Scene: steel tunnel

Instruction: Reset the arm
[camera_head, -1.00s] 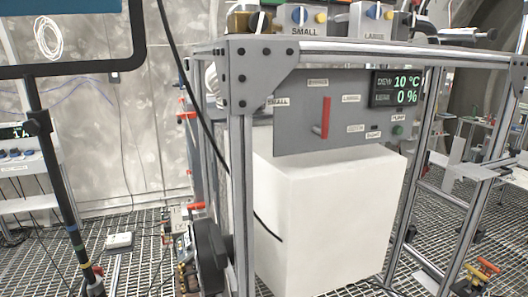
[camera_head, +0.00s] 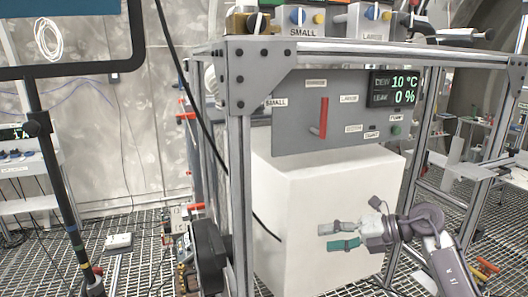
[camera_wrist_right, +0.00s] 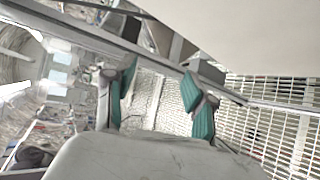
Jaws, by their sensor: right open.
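My right gripper (camera_head: 342,236) shows at the lower right in the head view, in front of the lower part of a large white box (camera_head: 310,200). Its arm comes in from the bottom right and its fingers point left. The fingers have green pads and stand apart with nothing between them. In the right wrist view the two green-padded fingers (camera_wrist_right: 160,95) are also spread and empty, with grating floor seen between them. I cannot tell how far the gripper is from the box. My left gripper is not in view.
A metal frame (camera_head: 240,150) surrounds the white box. A grey panel (camera_head: 290,110) above it has a red handle (camera_head: 323,118) and a display (camera_head: 394,88) reading 10 °C and 0 %. A black stand (camera_head: 62,190) is at left. Grating floor (camera_head: 130,265) lies between.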

